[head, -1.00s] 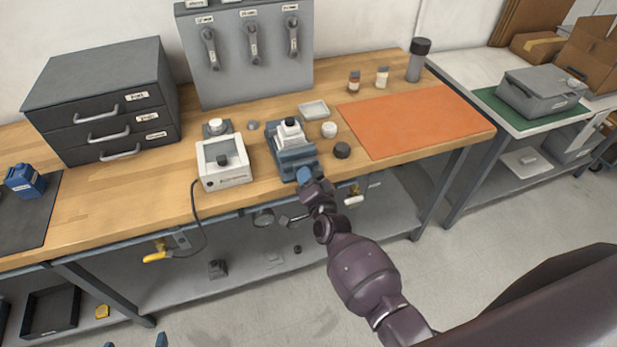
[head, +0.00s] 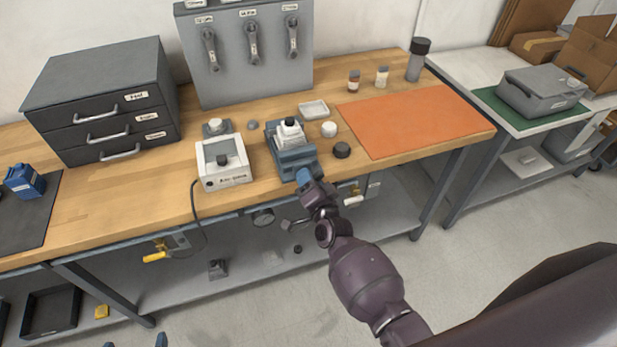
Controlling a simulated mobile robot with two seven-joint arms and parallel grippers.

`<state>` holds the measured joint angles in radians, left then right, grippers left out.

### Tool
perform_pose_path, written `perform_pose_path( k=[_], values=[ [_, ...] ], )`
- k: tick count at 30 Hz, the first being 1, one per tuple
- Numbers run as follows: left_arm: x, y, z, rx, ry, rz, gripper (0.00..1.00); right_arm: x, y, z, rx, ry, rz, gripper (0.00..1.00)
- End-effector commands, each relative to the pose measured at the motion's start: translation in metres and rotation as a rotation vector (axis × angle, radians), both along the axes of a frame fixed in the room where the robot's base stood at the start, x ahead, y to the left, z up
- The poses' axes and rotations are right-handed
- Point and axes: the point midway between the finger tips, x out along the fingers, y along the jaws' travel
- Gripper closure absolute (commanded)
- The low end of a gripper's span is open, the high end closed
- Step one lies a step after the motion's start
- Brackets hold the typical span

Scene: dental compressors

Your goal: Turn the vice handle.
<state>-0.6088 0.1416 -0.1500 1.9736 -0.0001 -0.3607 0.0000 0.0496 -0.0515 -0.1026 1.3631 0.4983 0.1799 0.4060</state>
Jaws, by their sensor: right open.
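The blue-grey vice (head: 291,158) stands near the front edge of the wooden workbench, with a white stepped block (head: 290,132) in its top. My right gripper (head: 303,175) is at the front end of the vice, its blue fingertips close against it. It is open; the gap between its fingers is hard to see. The vice handle cannot be made out clearly; the gripper and wrist cover that area. My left gripper (head: 134,342) shows only as two separated blue fingertips at the bottom edge, far from the vice.
A white device (head: 223,175) with a black knob stands left of the vice. A black puck (head: 342,150), a white jar (head: 329,129) and a small tray (head: 313,109) are close on its right. An orange mat (head: 415,120) lies clear further right.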

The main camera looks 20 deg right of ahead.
Motion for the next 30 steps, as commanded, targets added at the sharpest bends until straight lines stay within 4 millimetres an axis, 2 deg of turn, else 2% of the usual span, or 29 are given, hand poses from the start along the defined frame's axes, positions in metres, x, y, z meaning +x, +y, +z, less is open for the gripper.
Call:
perform_pose_path(
  k=[9, 16, 21, 30],
  values=[
    [0.000, 0.000, -0.001, 0.000, 0.000, 0.000, 0.00, -0.051, -0.002, -0.001, 0.000, 0.002, -0.001, 0.53],
    [0.000, 0.000, -0.003, 0.000, 0.000, 0.000, 0.00, -0.082, -0.003, -0.001, -0.001, 0.002, -0.001, 0.53],
    [0.000, 0.000, -0.003, 0.000, 0.000, 0.000, 0.00, -0.094, -0.003, -0.001, -0.001, 0.001, 0.000, 0.53],
    [0.000, 0.000, -0.002, 0.000, -0.001, 0.000, 0.00, -0.097, -0.003, 0.000, 0.000, 0.000, 0.000, 0.53]
  ],
)
